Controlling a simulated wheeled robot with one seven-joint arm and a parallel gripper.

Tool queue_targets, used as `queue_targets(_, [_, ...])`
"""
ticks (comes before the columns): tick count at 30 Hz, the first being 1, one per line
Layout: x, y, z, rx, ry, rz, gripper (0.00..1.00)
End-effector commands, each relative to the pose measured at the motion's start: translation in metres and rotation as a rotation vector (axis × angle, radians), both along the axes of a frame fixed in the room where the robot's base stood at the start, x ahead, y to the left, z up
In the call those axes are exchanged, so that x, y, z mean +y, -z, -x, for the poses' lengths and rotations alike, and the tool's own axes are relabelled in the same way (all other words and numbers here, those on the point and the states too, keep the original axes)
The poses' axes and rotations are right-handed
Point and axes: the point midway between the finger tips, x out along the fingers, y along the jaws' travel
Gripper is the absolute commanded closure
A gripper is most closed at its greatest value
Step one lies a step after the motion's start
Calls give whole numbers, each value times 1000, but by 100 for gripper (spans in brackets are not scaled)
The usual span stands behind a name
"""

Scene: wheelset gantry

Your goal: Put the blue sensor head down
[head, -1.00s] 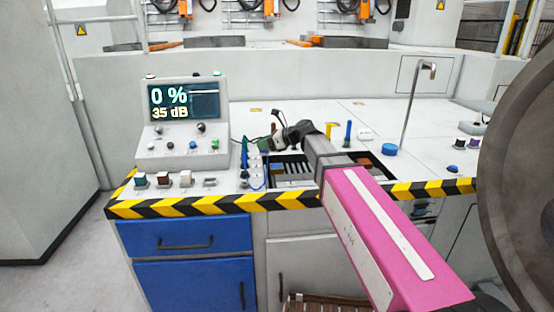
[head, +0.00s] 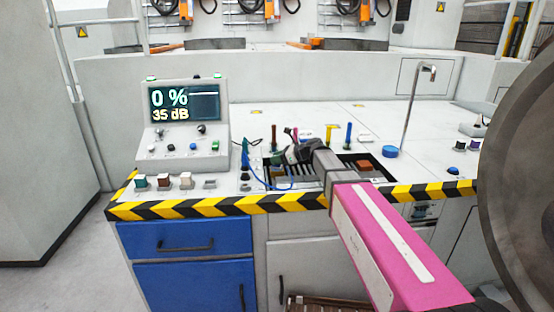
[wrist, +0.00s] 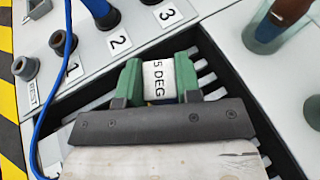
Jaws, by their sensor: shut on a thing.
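My gripper (head: 296,152) is over the dark slotted recess in the bench top; it also shows in the wrist view (wrist: 158,82). Its green jaws are shut on a small piece with a white label (wrist: 158,80) reading "5 DEG", its left end perhaps covered. A blue cable (head: 262,184) loops across the bench near my gripper, and passes left of the jaws in the wrist view (wrist: 52,85).
Sockets marked REST (wrist: 26,68), 1, 2 and 3 run along the recess. Upright coloured tools, including a blue one (head: 348,134) and a yellow one (head: 329,132), stand behind it. A blue round knob (head: 390,152) and a tall hooked post (head: 408,110) are to the right.

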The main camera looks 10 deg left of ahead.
Motion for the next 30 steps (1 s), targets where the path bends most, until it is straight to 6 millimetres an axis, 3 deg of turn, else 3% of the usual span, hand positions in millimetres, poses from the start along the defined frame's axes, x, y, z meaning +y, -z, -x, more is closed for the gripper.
queue_targets(9, [0, 2, 0, 0, 0, 0, 94])
queue_targets(10, [0, 2, 0, 0, 0, 0, 59])
queue_targets(12, [0, 2, 0, 0, 0, 0, 43])
queue_targets(23, [-1, -2, 0, -1, 0, 0, 43])
queue_targets(30, [-36, -16, 6, -2, 1, 0, 43])
